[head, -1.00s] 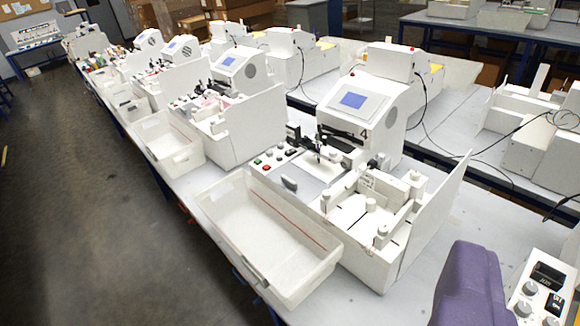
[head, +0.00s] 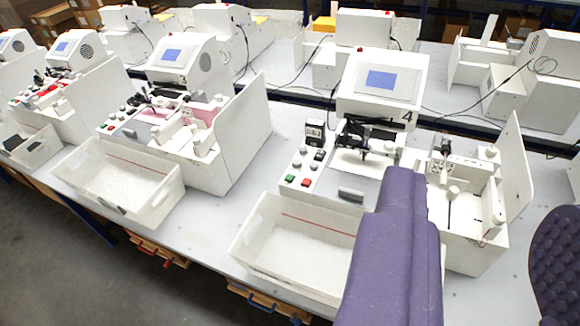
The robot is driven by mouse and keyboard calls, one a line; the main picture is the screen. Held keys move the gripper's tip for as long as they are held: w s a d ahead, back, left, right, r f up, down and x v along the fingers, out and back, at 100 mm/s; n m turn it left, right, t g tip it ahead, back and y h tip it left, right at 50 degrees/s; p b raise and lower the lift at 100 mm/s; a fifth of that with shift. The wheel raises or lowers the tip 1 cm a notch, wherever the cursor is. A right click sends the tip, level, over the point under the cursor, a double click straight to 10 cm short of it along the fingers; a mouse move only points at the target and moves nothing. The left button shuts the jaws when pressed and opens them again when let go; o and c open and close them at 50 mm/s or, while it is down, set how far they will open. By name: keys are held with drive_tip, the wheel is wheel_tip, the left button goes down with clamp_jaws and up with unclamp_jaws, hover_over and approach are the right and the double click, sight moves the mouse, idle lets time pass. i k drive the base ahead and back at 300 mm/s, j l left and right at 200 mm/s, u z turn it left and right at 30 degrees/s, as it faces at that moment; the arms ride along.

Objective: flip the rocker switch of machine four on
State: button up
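Machine four (head: 380,90) is a white machine right of the middle, with a blue screen (head: 390,79) and a black "4" on its front. Its control panel (head: 305,170) lies to the left below the screen. It carries a green button (head: 290,179), a red button (head: 306,183), dark knobs and a small black unit with a pale face (head: 315,131) at the back. I cannot tell which of these parts is the rocker switch, or its position. My gripper is not in view.
Another purple object (head: 555,265) is at the right edge. White bins (head: 290,270) line the bench front. More machines (head: 185,60) stand left.

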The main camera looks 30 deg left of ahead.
sight(320, 155)
drive_tip(key=k+j, duration=0.1)
drive_tip(key=j, duration=0.3)
drive_tip(key=k+j+z, duration=0.15)
drive_tip(key=j, duration=0.65)
drive_tip(key=k+j+z, duration=0.15)
drive_tip(key=j, duration=0.25)
drive_tip(key=k+j, duration=0.15)
drive_tip(key=j, duration=0.25)
drive_tip(key=k+j+z, duration=0.15)
drive_tip(key=j, duration=0.2)
drive_tip(key=k+j, duration=0.1)
drive_tip(key=j, duration=0.3)
drive_tip(key=k+j+z, duration=0.15)
drive_tip(key=j, duration=0.2)
drive_tip(key=i+l, duration=0.1)
drive_tip(key=i, duration=0.45)
drive_tip(key=i+l, duration=0.1)
drive_tip(key=i, duration=0.45)
drive_tip(key=i+l+u, duration=0.1)
drive_tip(key=i, duration=0.45)
drive_tip(key=i+l, duration=0.15)
drive_tip(key=i, duration=0.4)
